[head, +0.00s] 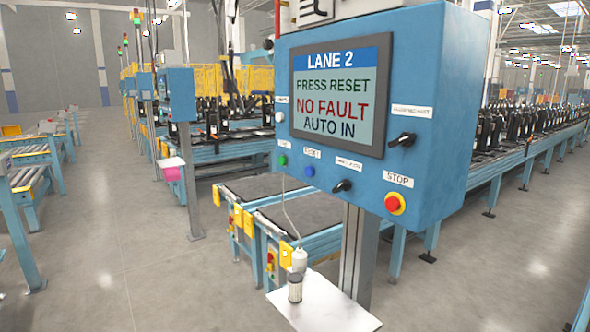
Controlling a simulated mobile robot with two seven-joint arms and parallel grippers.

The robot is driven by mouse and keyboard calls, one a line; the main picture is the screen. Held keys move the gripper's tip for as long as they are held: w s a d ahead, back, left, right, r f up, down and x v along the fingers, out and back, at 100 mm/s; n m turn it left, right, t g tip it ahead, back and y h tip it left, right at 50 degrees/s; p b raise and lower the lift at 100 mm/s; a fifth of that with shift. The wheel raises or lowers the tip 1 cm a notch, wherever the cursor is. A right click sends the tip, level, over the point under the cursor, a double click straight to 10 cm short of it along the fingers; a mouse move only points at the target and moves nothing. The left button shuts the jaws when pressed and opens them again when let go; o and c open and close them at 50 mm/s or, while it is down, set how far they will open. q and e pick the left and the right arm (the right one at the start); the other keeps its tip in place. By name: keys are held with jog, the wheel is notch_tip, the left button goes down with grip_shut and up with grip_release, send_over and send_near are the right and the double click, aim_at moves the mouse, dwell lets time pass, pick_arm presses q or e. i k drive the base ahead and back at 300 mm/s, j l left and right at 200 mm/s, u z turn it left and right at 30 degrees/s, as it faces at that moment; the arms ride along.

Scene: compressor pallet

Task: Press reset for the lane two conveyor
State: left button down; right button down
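The blue lane 2 control box (440,120) stands close in front of me on a grey post. Its screen (337,95) reads "LANE 2", "PRESS RESET", "NO FAULT", "AUTO IN". Below the screen are a green button (283,160) and a blue button (310,171); the small label above the blue one is too blurred to read surely. Black rotary knobs sit at bottom centre (342,186) and at right (402,140). A red stop button (395,203) on a yellow ring is at lower right. A white button (280,117) is left of the screen. Neither gripper shows.
A small white shelf (335,312) on the post holds a corded grey and white device (297,275). The lane's blue-framed conveyor (262,190) lies behind. Another blue control box (178,95) stands further left. Grey floor (120,240) is clear at left.

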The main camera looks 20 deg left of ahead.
aim_at(309, 171)
jog(key=i+j, duration=0.1)
jog(key=j, duration=0.45)
jog(key=i+j, duration=0.1)
jog(key=j, duration=0.4)
jog(key=i+j, duration=0.15)
jog(key=j, duration=0.4)
jog(key=i+j, duration=0.1)
jog(key=j, duration=0.4)
